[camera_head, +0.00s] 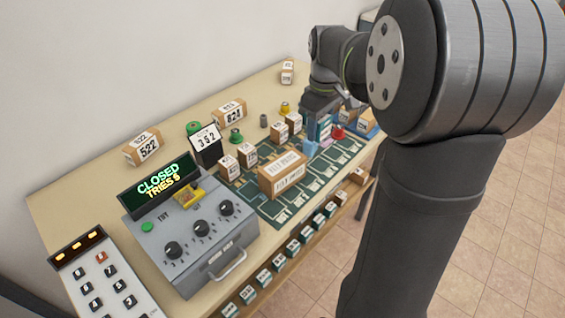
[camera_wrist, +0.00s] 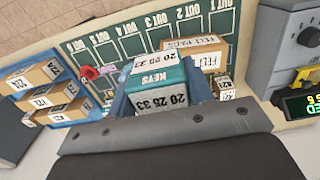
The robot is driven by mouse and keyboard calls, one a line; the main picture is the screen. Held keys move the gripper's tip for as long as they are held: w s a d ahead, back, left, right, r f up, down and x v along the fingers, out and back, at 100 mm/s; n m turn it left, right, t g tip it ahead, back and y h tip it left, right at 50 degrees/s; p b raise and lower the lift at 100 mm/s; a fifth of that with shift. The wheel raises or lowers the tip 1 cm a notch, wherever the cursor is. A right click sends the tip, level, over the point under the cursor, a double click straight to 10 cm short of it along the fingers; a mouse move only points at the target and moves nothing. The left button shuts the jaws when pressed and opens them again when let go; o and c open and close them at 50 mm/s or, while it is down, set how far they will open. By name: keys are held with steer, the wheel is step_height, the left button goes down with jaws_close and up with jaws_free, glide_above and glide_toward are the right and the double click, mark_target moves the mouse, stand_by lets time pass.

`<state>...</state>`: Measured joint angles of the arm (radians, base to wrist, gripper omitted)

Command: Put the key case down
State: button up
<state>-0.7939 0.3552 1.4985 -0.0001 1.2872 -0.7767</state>
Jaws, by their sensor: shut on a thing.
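In the head view my gripper (camera_head: 318,126) is over the far right part of the green mat (camera_head: 258,206), and the case is mostly hidden by the fingers. I cannot tell whether its underside touches the mat or is slightly above it.
A felt pads box (camera_head: 283,175) lies on the mat. Small numbered boxes stand near my gripper, including several on a blue tray (camera_wrist: 68,118). A red knob (camera_head: 338,132) is close to the gripper. A grey dial box (camera_head: 190,245) stands at the table's front left.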

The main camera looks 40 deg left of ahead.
steer(key=s+d, duration=0.1)
steer(key=d, duration=0.2)
glide_above(283, 163)
step_height(283, 163, down, 6)
steer(key=shift+f, duration=2.2)
steer(key=shift+f, duration=0.15)
steer(key=o, duration=1)
step_height(283, 163, up, 12)
steer(key=shift+r, duration=0.2)
